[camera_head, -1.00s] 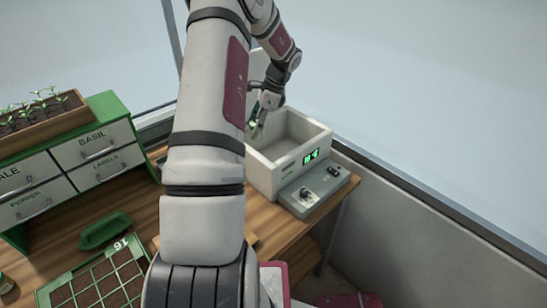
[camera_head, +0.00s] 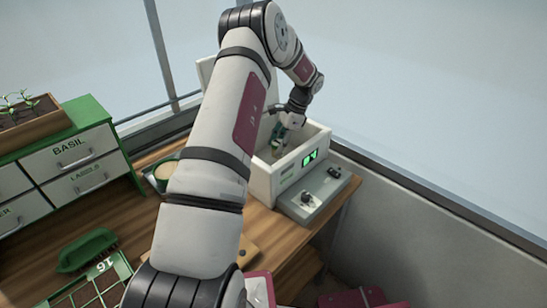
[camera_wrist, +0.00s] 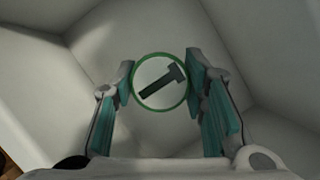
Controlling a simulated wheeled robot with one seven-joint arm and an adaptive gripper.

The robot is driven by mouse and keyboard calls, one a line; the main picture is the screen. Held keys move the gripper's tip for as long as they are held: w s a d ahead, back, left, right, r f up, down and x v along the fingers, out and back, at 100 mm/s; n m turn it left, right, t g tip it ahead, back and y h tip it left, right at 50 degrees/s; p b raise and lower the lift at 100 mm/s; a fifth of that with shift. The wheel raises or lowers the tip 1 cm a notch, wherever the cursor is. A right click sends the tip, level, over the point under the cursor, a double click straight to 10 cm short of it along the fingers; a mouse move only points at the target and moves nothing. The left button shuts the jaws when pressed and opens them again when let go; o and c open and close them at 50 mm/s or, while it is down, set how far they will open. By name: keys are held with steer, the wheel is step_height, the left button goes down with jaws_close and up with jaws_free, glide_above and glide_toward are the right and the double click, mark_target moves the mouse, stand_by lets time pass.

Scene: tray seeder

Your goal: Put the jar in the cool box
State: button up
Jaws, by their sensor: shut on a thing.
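The cool box (camera_head: 273,184) is a white open-topped box with a green display on its front, at the right end of the bench. The jar (camera_wrist: 160,82) shows in the wrist view from above as a round pale lid with a green rim and a dark T-shaped mark. My gripper (camera_wrist: 166,98) is shut on it, one teal-padded finger on each side. Pale box walls surround it in that view. In the head view my gripper (camera_head: 278,138) reaches down into the box opening. The jar's lower part is hidden, so I cannot tell whether it touches the floor.
A grey control panel (camera_head: 314,194) adjoins the box front. A bowl of pale material (camera_head: 165,171) stands left of my arm. A green brush (camera_head: 88,250), a cell tray (camera_head: 92,290) and a drawer unit (camera_head: 82,150) are further left. A window ledge runs behind the box.

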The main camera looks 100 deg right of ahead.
step_height(320, 180, down, 4)
steer(key=shift+w+b, duration=0.15)
steer(key=shift+b, duration=0.75)
steer(key=shift+r, duration=0.1)
steer(key=o, duration=1.2)
steer(key=v, duration=1.2)
steer(key=shift+p, duration=0.35)
steer(key=shift+r, duration=0.1)
